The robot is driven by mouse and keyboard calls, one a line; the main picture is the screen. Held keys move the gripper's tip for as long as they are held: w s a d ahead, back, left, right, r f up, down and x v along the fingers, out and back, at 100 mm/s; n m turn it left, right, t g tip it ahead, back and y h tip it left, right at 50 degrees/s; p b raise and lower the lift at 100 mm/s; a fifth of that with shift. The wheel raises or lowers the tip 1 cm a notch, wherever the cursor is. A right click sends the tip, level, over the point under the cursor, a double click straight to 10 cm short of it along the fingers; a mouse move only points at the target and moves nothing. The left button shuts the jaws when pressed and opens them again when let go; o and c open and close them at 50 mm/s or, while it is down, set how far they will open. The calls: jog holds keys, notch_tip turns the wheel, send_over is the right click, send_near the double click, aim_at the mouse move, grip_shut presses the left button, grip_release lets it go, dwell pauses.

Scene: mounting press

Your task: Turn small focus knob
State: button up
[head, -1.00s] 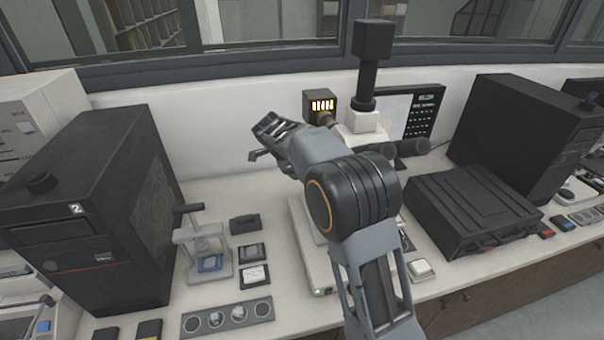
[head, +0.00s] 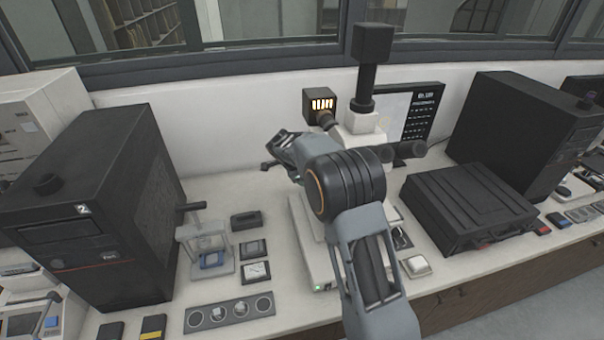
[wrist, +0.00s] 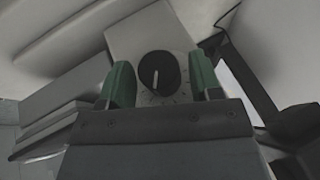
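The small focus knob (wrist: 160,72) is a black round dial with a white pointer line, on a pale panel with small marks around it in the wrist view. My gripper (wrist: 162,82) is open, with one green fingertip on each side of the knob in the picture. Gaps show between the knob and both fingertips, and I cannot tell how deep they reach. In the head view my gripper (head: 278,152) is at the left side of the microscope (head: 360,124), and the knob is hidden behind my arm.
A black column (head: 366,65) rises from the microscope, with a lit lamp box (head: 320,104) behind. A black case (head: 468,207) lies on the right.

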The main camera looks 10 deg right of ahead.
jog(key=c, duration=0.8)
jog(key=shift+o, duration=0.2)
jog(key=shift+r, duration=0.1)
jog(key=g+p, duration=0.2)
jog(key=p, duration=0.1)
jog(key=shift+w+r+g, duration=0.15)
jog(key=shift+w+g, duration=0.05)
jog(key=shift+g, duration=0.2)
jog(key=g+p, duration=0.1)
jog(key=n+g+p, duration=0.1)
jog(key=shift+w+f+g, duration=0.1)
jog(key=shift+f+g, duration=0.1)
jog(key=shift+g, duration=0.8)
